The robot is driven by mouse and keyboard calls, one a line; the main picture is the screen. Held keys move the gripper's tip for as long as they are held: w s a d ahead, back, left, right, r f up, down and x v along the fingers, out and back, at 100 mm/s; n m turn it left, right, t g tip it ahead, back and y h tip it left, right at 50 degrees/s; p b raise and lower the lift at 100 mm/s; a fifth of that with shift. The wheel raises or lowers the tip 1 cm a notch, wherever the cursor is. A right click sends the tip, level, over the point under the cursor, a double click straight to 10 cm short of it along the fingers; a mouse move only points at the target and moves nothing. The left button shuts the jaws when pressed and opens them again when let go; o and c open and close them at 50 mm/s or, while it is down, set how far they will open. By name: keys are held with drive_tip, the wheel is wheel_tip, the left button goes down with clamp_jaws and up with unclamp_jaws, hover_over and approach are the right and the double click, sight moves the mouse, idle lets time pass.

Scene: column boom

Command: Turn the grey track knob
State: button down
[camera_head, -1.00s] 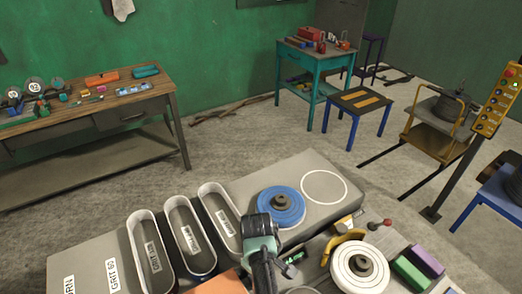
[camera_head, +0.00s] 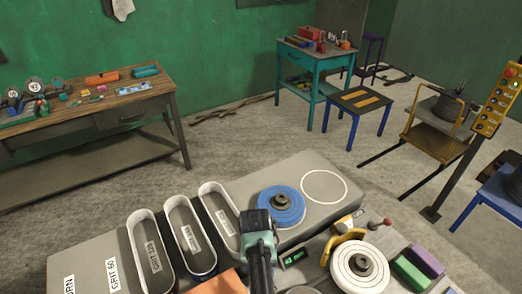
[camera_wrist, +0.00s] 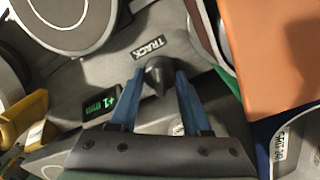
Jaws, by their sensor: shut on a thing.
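The grey track knob (camera_wrist: 156,77) is a dark grey pointer knob just beside a white TRACK label (camera_wrist: 149,48) on the grey panel. In the wrist view, my gripper (camera_wrist: 158,75) has its two blue fingers on either side of the knob and is shut on it. In the head view, my gripper's teal-grey body (camera_head: 258,222) hides the knob and the fingertips. A small black display (camera_head: 295,257) with green characters sits to the right of my gripper; in the wrist view it (camera_wrist: 105,104) lies left of the knob, its reading hard to make out.
A blue disc (camera_head: 281,206) lies just behind my gripper and a white wheel (camera_head: 358,268) stands to the right. Several oblong bins (camera_head: 190,238) are close on the left. An orange block (camera_head: 216,284) lies at the front. An orange-yellow button box (camera_head: 495,100) stands far right.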

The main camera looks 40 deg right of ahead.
drive_tip(key=shift+m, duration=0.6)
drive_tip(key=shift+c, duration=1.8)
unclamp_jaws()
drive_tip(key=shift+r, duration=0.1)
wheel_tip(320, 180, up, 13)
drive_tip(key=b, duration=0.1)
drive_tip(key=shift+w+a, duration=0.15)
drive_tip(key=shift+w, duration=0.1)
